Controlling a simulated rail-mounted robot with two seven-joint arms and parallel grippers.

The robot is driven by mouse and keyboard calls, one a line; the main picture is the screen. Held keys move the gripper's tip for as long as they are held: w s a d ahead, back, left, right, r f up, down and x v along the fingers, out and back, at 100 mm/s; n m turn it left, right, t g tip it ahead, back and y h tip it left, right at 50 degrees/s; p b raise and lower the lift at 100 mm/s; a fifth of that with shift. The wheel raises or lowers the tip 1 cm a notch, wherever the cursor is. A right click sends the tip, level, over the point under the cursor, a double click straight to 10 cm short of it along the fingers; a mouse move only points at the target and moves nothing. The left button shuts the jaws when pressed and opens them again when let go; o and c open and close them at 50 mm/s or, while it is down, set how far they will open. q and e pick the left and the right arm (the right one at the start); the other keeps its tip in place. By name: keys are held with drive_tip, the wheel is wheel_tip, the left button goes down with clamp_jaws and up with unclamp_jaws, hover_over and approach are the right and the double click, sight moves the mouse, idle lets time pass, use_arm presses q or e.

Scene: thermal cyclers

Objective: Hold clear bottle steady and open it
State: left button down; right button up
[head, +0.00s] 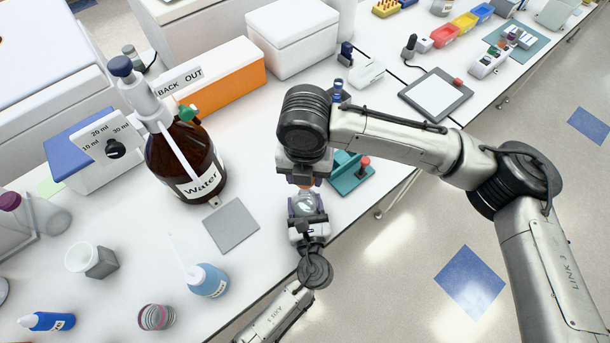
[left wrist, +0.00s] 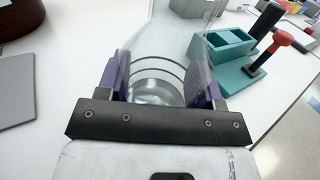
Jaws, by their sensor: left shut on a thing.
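The clear bottle (head: 306,205) stands upright near the table's front edge. In the left wrist view the clear bottle (left wrist: 155,75) sits between two purple fingers. My left gripper (head: 307,208) is shut on its body; the left gripper also shows in the left wrist view (left wrist: 160,85). My right gripper (head: 303,172) is directly above the bottle, pointing down. A bit of orange-red, perhaps the cap, shows beneath it. The right fingers and the bottle's top are mostly hidden, so I cannot tell whether they touch.
A teal stand with a red knob (head: 361,166) is close to the right. A grey plate (head: 231,226) and a brown Water bottle (head: 185,160) are to the left. A blue wash bottle (head: 207,281) stands nearer the front. The table edge runs close beside the grippers.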

use_arm(q)
drive_tip(key=shift+c, duration=0.9)
unclamp_jaws()
drive_tip(key=s+d, duration=0.1)
drive_tip(key=s, duration=1.1)
drive_tip(key=shift+d+p, duration=0.4)
drive_tip(key=shift+w+d, duration=0.1)
